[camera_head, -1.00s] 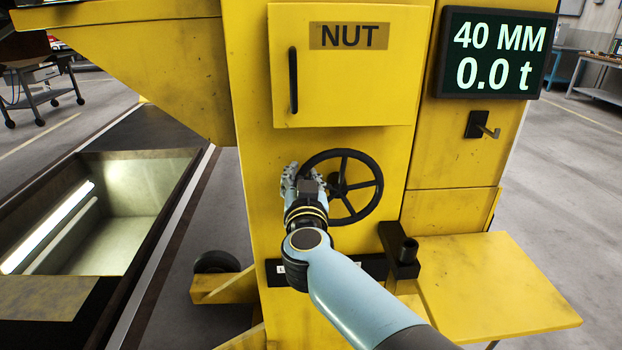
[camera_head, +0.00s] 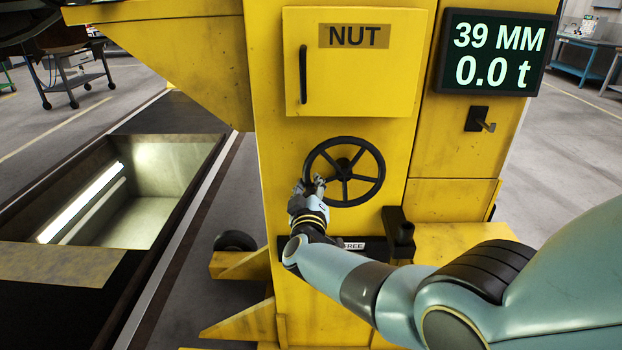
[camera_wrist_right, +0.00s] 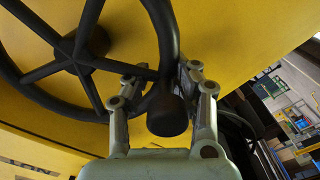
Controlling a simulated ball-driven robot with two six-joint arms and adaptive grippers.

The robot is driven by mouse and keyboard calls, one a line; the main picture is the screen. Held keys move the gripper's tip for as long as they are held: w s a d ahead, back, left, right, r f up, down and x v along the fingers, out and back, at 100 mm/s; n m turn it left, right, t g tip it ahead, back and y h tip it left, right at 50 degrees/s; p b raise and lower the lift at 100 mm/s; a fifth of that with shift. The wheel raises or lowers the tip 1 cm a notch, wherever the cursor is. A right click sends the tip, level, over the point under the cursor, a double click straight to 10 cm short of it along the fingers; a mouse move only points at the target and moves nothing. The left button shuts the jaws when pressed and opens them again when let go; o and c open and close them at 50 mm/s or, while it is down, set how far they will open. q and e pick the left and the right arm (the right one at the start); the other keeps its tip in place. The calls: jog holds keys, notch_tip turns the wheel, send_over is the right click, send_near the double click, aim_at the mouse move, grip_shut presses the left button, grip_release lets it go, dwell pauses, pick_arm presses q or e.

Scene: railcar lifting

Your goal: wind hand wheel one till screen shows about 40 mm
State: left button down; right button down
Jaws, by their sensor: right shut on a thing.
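The black hand wheel (camera_head: 345,171) is on the front of the yellow jack column (camera_head: 280,120). My right gripper (camera_head: 308,187) is at the wheel's lower left rim. In the right wrist view, my right gripper (camera_wrist_right: 160,92) has its fingers on both sides of the wheel's rim, by a round black knob (camera_wrist_right: 168,117), and is shut on the wheel there. The wheel's spokes and hub (camera_wrist_right: 92,42) show to the left. The screen (camera_head: 497,52) at the upper right of the column reads 39 MM and 0.0 t. My left gripper is not in view.
A yellow door marked NUT (camera_head: 358,62) with a black handle is above the wheel. A black hook (camera_head: 480,120) sits below the screen. A black block (camera_head: 398,232) juts out right of the wheel. An open lit pit (camera_head: 150,205) lies in the floor at left.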

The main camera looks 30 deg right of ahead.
jog(key=shift+w+a+f+n, duration=0.15)
jog(key=shift+f+n, duration=0.15)
jog(key=shift+n, duration=0.5)
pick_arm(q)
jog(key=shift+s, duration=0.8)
pick_arm(e)
jog(key=shift+f, duration=0.1)
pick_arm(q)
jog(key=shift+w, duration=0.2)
pick_arm(e)
jog(key=shift+f+n, duration=0.1)
jog(key=shift+n, duration=0.2)
jog(key=c, duration=1.6)
grip_release()
jog(key=o, duration=0.5)
jog(key=shift+a+f, duration=0.1)
jog(key=shift+a, duration=0.05)
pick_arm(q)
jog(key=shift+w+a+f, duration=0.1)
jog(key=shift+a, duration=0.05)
